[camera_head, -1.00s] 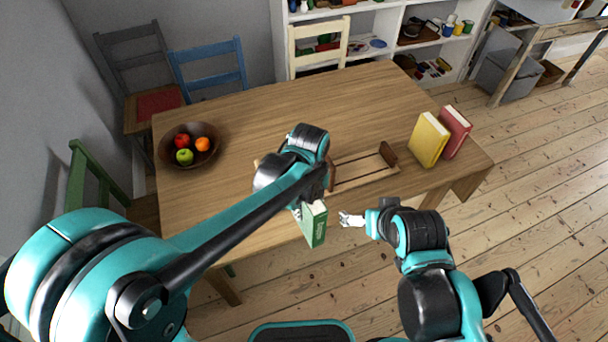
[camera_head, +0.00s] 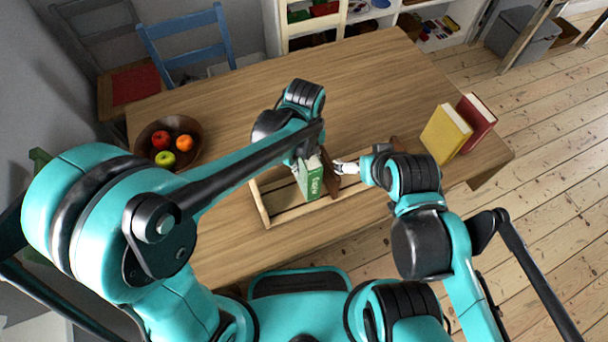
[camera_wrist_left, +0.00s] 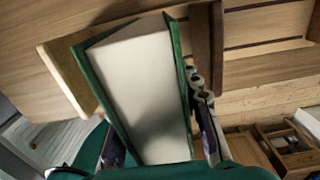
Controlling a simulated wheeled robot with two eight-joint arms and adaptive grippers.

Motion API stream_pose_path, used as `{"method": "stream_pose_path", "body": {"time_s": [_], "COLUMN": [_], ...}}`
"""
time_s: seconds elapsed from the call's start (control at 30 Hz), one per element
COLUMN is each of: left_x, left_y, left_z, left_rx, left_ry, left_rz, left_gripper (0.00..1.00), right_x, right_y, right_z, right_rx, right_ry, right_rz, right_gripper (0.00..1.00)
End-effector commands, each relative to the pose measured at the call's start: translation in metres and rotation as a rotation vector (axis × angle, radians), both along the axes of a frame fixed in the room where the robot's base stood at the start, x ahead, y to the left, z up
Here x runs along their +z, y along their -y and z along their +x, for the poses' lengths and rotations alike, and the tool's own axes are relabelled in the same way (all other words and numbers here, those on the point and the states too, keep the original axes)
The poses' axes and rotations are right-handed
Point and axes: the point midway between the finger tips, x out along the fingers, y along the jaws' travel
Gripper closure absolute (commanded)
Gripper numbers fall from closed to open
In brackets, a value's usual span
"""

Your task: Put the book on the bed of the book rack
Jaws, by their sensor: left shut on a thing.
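The green book (camera_head: 309,180) is upright in my left gripper (camera_head: 302,158), at the left section of the wooden book rack (camera_head: 264,204). In the left wrist view the book (camera_wrist_left: 145,90) shows its white page edges between the fingers. A dark brown upright (camera_wrist_left: 207,45) of the rack stands just right of it. Whether the book's lower edge touches the rack bed is hidden. My right gripper (camera_head: 345,168) is beside the brown upright, right of the book; its finger opening is too small to judge.
A yellow book (camera_head: 446,133) and a red book (camera_head: 478,122) stand at the table's right. A bowl (camera_head: 147,133) of fruit is at the left. The back middle of the table (camera_head: 240,110) is clear. Chairs and a shelf stand behind it.

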Motion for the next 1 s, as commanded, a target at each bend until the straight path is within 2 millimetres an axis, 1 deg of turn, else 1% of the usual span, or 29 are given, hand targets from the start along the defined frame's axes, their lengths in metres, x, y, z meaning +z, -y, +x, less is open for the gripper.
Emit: {"method": "stream_pose_path", "body": {"time_s": [0.03,0.1,0.27,0.5,0.57,0.77,0.9,0.93,0.97,1.0], "left_x": [-0.012,-0.02,-0.03,-0.062,-0.064,-0.062,-0.067,-0.066,-0.065,-0.065], "left_y": [0.0,0.0,0.0,0.0,0.0,0.0,0.0,0.0,0.0,0.0], "left_z": [0.0,0.0,0.0,0.0,0.0,0.0,0.0,0.0,0.0,0.0], "left_rx": [0.0,0.0,0.0,0.0,0.0,0.0,0.001,0.001,0.001,0.0], "left_ry": [0.0,0.0,0.0,0.0,0.0,0.0,0.0,0.0,0.0,0.0], "left_rz": [0.0,0.0,0.0,0.0,0.0,0.0,0.0,0.0,0.0,0.0], "left_gripper": [1.0,1.0,1.0,1.0,1.0,1.0,1.0,0.58,0.51,0.46], "right_x": [-0.007,-0.009,-0.012,-0.026,-0.026,-0.024,-0.028,-0.027,-0.027,-0.027], "right_y": [0.0,0.0,0.0,0.0,0.0,0.0,0.0,0.0,0.0,0.0], "right_z": [0.0,0.0,0.0,0.0,0.0,0.0,0.0,0.0,0.0,0.0], "right_rx": [0.0,0.0,0.0,0.0,0.0,0.0,0.0,0.0,0.0,0.0], "right_ry": [0.0,0.0,0.0,0.0,0.0,0.0,0.0,0.0,0.0,0.0], "right_rz": [0.0,0.0,0.0,0.0,0.0,0.0,0.0,0.0,0.0,0.0], "right_gripper": [0.0,0.0,0.0,0.0,0.0,0.0,0.0,0.0,0.0,0.0]}}
